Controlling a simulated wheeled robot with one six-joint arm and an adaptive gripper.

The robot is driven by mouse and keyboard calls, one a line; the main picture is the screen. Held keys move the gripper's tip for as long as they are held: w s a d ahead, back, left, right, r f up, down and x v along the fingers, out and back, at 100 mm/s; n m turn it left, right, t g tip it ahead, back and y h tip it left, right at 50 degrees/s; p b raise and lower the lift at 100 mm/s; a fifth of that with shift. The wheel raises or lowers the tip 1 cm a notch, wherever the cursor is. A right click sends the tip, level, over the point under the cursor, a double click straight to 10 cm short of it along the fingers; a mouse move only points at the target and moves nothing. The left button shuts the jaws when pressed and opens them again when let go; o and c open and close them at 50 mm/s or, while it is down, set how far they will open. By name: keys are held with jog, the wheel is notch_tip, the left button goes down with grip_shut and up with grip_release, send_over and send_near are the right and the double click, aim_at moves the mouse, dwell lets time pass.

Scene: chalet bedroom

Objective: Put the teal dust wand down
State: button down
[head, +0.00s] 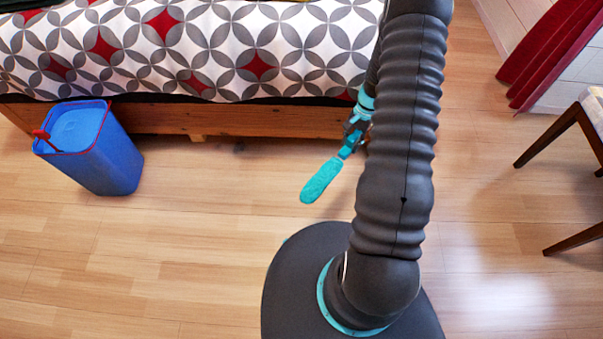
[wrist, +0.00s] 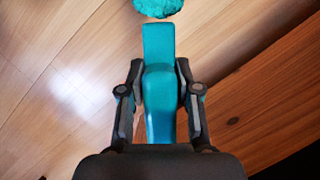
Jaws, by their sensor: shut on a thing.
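The teal dust wand (head: 321,180) has a fluffy oblong head that points down and to the left in the head view, in front of the bed's wooden side. My gripper (head: 355,130) is shut on its handle and is partly hidden behind my arm. In the wrist view, my gripper (wrist: 160,92) has a finger on each side of the flat teal handle (wrist: 159,60). The wand's fluffy head (wrist: 158,7) is cut off at the top edge there. I cannot tell how high the wand is above the floor.
A blue bin (head: 108,155) with a red rim stands at the left by the bed (head: 200,120). A chair (head: 560,150) and a red curtain (head: 548,55) are at the right. The wooden floor (head: 190,240) in front of the bed is clear.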

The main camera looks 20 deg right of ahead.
jog(key=w+d+f+m+t+b, duration=0.1)
jog(key=d+f+m+t+b, duration=0.15)
jog(key=d+f+m, duration=0.7)
jog(key=shift+m+t+y, duration=0.4)
jog(key=shift+m+t, duration=0.05)
jog(key=shift+m, duration=0.1)
jog(key=w+a+f, duration=0.1)
jog(key=a+f, duration=0.1)
jog(key=a, duration=0.2)
jog(key=a+f, duration=0.2)
jog(key=a, duration=0.1)
jog(key=w+a+f, duration=0.1)
jog(key=a+f, duration=0.1)
jog(key=a, duration=0.2)
jog(key=shift+w+a+f, duration=0.3)
jog(key=shift+a+f, duration=0.05)
jog(key=shift+f, duration=1.95)
jog(key=shift+f, duration=0.1)
jog(key=c, duration=0.8)
grip_release()
